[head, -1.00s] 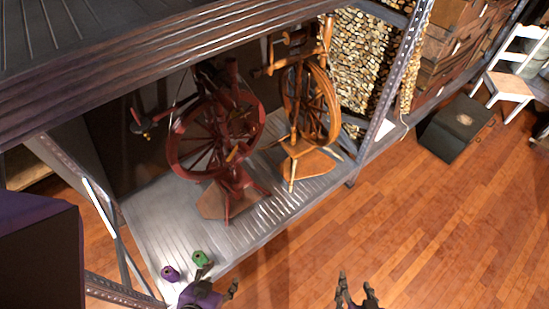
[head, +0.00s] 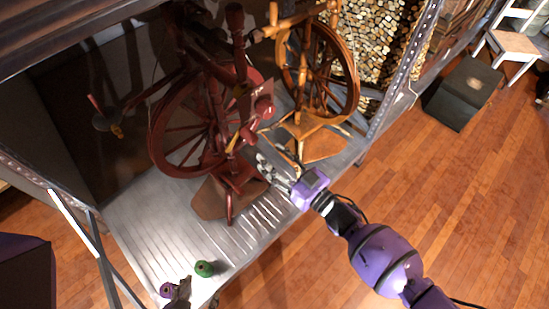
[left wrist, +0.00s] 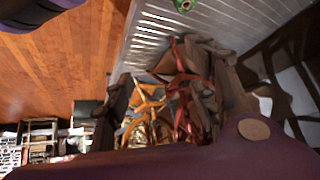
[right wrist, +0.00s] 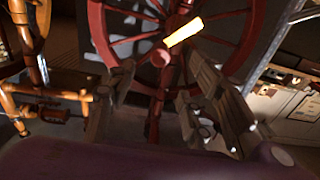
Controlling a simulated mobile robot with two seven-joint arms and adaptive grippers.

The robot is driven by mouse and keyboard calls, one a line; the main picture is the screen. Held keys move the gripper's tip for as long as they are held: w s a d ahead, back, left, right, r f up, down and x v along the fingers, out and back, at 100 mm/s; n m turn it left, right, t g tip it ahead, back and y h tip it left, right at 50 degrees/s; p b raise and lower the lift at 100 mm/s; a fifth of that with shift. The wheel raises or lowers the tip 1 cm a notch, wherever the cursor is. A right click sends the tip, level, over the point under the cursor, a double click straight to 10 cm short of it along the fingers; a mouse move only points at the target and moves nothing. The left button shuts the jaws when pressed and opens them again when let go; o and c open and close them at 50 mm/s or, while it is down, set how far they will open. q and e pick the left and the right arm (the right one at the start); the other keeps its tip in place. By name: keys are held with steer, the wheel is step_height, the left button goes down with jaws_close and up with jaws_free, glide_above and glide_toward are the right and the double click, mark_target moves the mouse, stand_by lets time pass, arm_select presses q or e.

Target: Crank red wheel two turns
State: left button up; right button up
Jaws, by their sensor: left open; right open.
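The red spinning wheel (head: 160,150) stands upright on the metal shelf, left of a light wooden spinning wheel (head: 350,85). A yellow handle (head: 232,143) is on the red wheel's near side; in the right wrist view the handle (right wrist: 185,32) crosses the red rim and spokes. My right gripper (head: 265,168) is open and empty, just right of the red wheel's lower part; its fingers (right wrist: 158,85) point toward the wheel, below the handle. My left gripper (head: 183,290) is low at the shelf's front edge; in the left wrist view its fingers (left wrist: 172,80) are open and empty.
A green spool (head: 204,268) and a purple spool (head: 167,290) sit at the shelf's front left, close to my left gripper. A metal post (head: 402,70) rises at the shelf's right. A black box (head: 464,92) and a chair stand on the open wooden floor.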

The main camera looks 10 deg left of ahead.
mark_target(255, 141)
steer(key=b+x, duration=0.3)
steer(key=x, duration=0.6)
steer(key=shift+w+a+f+b, duration=0.15)
steer(key=shift+w+a+b, duration=0.1)
steer(key=shift+a+b, duration=0.15)
arm_select(q)
steer(key=f, duration=0.3)
steer(key=shift+s+d+f, duration=0.1)
steer(key=shift+s+d, duration=0.15)
steer(key=shift+d, duration=0.1)
arm_select(e)
steer(key=shift+r, duration=0.2)
arm_select(q)
steer(key=shift+s, duration=0.1)
arm_select(e)
steer(key=shift+c, duration=0.4)
